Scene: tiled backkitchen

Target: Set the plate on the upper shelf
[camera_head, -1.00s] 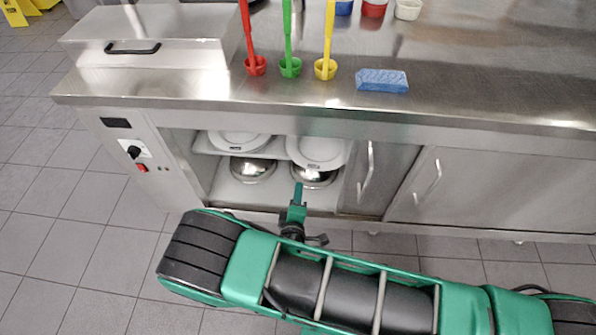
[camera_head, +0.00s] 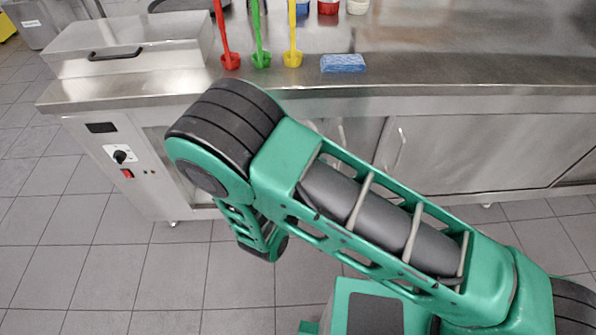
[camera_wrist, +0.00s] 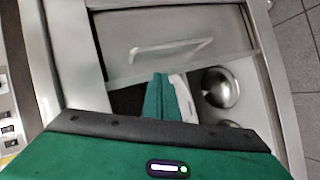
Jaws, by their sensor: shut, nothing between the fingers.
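My gripper (camera_wrist: 160,98) shows in the wrist view as green fingers, closed together and empty, at the open cabinet. A white, thin, plate-like edge (camera_wrist: 184,96) shows right beside the fingers; most of it is hidden, and I cannot tell whether they touch. A shiny steel bowl (camera_wrist: 221,87) lies to the right of it in the cabinet, with part of another below it. In the head view my arm covers the cabinet opening, so the plates, the upper shelf and my gripper are hidden there.
The cabinet door (camera_wrist: 170,42) with its bar handle is beside the opening. Tiled floor (camera_head: 110,250) at the left is clear.

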